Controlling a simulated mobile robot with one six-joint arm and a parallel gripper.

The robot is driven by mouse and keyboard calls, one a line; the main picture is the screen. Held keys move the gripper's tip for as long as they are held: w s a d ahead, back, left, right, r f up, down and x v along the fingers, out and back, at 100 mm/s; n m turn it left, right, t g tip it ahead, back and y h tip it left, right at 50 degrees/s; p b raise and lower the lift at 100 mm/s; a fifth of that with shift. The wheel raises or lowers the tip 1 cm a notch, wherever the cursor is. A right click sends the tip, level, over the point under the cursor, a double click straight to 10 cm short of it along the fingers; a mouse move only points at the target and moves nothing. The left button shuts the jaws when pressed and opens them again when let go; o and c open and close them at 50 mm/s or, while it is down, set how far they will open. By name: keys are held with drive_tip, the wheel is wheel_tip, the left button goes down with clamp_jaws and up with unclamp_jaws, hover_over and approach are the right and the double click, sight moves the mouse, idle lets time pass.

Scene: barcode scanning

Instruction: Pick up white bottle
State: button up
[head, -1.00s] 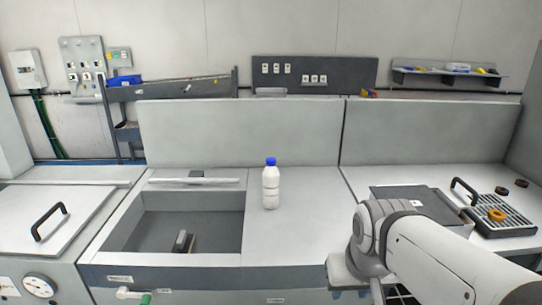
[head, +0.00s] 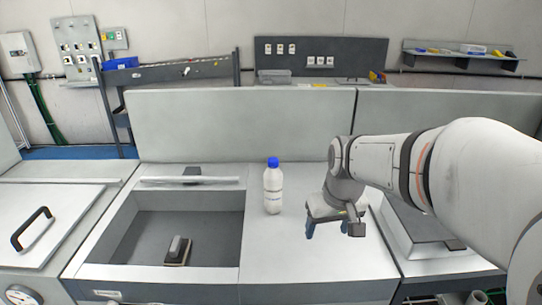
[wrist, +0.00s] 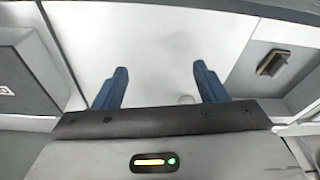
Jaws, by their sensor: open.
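The white bottle (head: 273,192) with a blue cap stands upright on the pale counter (head: 300,262), just right of the sunken basin. My gripper (head: 336,231) is to the right of the bottle, pointing down over the counter, and apart from it. Its two blue fingers are spread with nothing between them. In the wrist view the open fingers (wrist: 160,78) are over bare white counter. The bottle cannot be made out clearly there; only a faint pale mark shows between the fingers.
The basin (head: 140,222) holds a small dark block with a handle (head: 178,250), which also shows in the wrist view (wrist: 272,62). An upright panel (head: 235,125) backs the counter. A dark-topped box (head: 425,235) lies right of my gripper. Counter in front of the bottle is clear.

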drive_tip(key=shift+o, duration=1.3)
drive_tip(key=w+a+r+n+p, duration=0.1)
drive_tip(key=w+a+r, duration=0.1)
drive_tip(key=w, duration=0.5)
drive_tip(key=w+a+r+n+y+p, duration=0.1)
drive_tip(key=w+a+r+n, duration=0.1)
drive_tip(key=w, duration=0.4)
drive_tip(key=shift+w+a+n, duration=0.3)
drive_tip(key=shift+w+a, duration=0.1)
drive_tip(key=n+y+p, duration=0.1)
drive_tip(key=n+p, duration=0.1)
drive_tip(key=n, duration=0.1)
hover_over(273, 167)
drive_tip(key=s+d, duration=0.1)
drive_tip(key=shift+s+r, duration=0.1)
drive_tip(key=shift+w+a+f, duration=0.1)
drive_tip(key=shift+w+f, duration=0.1)
drive_tip(key=shift+f, duration=0.05)
drive_tip(key=shift+w+d+p+x, duration=0.15)
drive_tip(key=shift+p+x, duration=0.35)
drive_tip(key=shift+x, duration=1.3)
drive_tip(key=shift+w+d+p+x, duration=0.15)
drive_tip(key=shift+p+x, duration=0.35)
drive_tip(key=shift+x, duration=1.35)
drive_tip(key=shift+a, duration=0.1)
drive_tip(key=shift+c, duration=0.6)
drive_tip(key=c, duration=1.3)
